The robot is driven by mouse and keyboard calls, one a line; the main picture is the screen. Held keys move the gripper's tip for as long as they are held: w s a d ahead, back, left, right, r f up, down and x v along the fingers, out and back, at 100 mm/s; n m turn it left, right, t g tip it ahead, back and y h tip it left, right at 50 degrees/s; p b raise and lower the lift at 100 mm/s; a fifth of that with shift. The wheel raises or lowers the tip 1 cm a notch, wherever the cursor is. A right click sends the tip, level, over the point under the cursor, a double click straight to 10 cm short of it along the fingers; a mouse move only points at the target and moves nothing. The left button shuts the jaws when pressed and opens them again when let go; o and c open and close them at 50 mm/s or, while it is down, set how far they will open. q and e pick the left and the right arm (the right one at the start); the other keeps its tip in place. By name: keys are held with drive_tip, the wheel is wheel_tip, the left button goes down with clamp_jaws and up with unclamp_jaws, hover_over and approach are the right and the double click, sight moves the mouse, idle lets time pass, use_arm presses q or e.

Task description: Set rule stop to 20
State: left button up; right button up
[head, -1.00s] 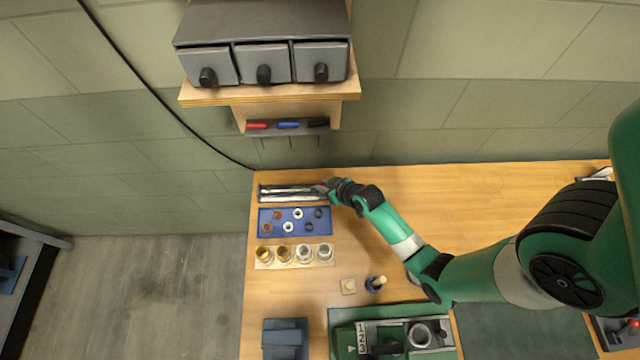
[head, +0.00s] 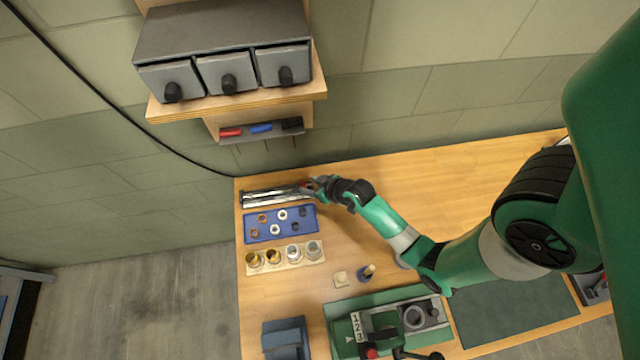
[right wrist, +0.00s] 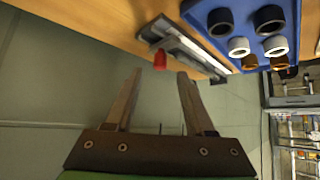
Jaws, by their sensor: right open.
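The rule (head: 270,197) is a silver metal bar in a dark base at the back left of the table. It also shows in the right wrist view (right wrist: 192,48), running at a slant. A red stop (right wrist: 160,59) sits by its near end in the right wrist view. My right gripper (right wrist: 158,75) is open, with one finger on each side of the red stop in that view; I cannot tell if they touch it. In the head view the right gripper (head: 318,184) is at the right end of the rule. The scale marks are unreadable. My left gripper is not in view.
A blue tray (head: 264,232) with several small rings lies in front of the rule, with a block of metal cups (head: 285,268) before it. A shelf with drawers (head: 228,72) hangs above. The table right of my right arm is mostly clear.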

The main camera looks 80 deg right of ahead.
drive_tip(key=p+v, duration=0.1)
drive_tip(key=v, duration=0.7)
drive_tip(key=shift+s+a+r, duration=0.1)
drive_tip(key=shift+r, duration=0.05)
